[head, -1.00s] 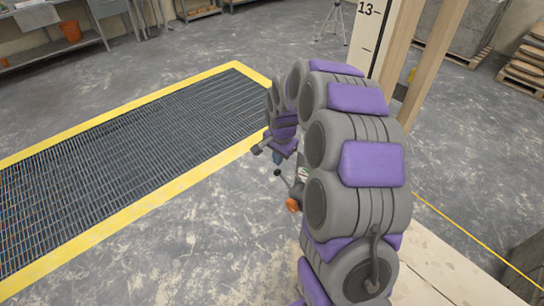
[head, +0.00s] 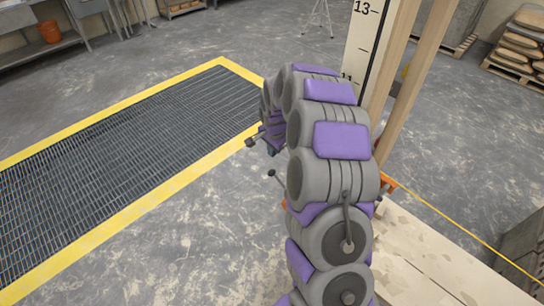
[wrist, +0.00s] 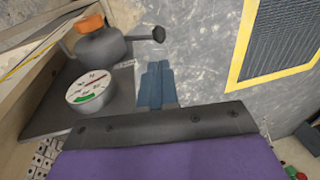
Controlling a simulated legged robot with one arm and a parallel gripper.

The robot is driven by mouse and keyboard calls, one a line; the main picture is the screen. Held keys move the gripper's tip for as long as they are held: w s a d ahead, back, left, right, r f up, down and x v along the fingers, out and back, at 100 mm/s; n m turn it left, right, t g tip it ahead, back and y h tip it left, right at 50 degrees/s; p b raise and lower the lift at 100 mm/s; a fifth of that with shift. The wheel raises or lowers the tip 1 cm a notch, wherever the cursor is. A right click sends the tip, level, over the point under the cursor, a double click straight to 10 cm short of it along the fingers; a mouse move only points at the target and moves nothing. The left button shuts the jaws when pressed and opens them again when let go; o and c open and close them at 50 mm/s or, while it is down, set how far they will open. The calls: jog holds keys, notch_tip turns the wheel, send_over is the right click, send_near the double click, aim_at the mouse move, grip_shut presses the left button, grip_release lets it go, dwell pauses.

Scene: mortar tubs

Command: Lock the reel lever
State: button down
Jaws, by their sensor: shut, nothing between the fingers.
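A lever with a dark round knob (wrist: 158,34) sticks out sideways from a grey housing with an orange cap (wrist: 88,22) in the wrist view. My gripper (wrist: 157,72) shows as two blue fingers pressed together, shut and empty. It is below the knob in the picture, with a visible gap, and touches nothing I can make out. In the head view the lever knob (head: 272,173) shows left of my arm, with its thin rod running down behind the arm. The housing there is mostly hidden by my arm, and the fingertips cannot be made out.
A round gauge (wrist: 90,90) sits on a dark plate beside the housing. An orange fitting (head: 388,185) and a yellow line (head: 455,223) lie right of my arm, by a wooden post (head: 410,80) and pale boards (head: 430,265). A yellow-edged floor grate (head: 110,140) lies left; concrete between is clear.

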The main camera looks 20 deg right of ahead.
aim_at(271, 171)
jog(key=f, duration=0.4)
jog(key=w+f+b, duration=0.1)
jog(key=f, duration=0.3)
jog(key=w+f+b, duration=0.1)
jog(key=f, duration=0.3)
jog(key=shift+w+d+f, duration=0.1)
jog(key=shift+d+f, duration=0.15)
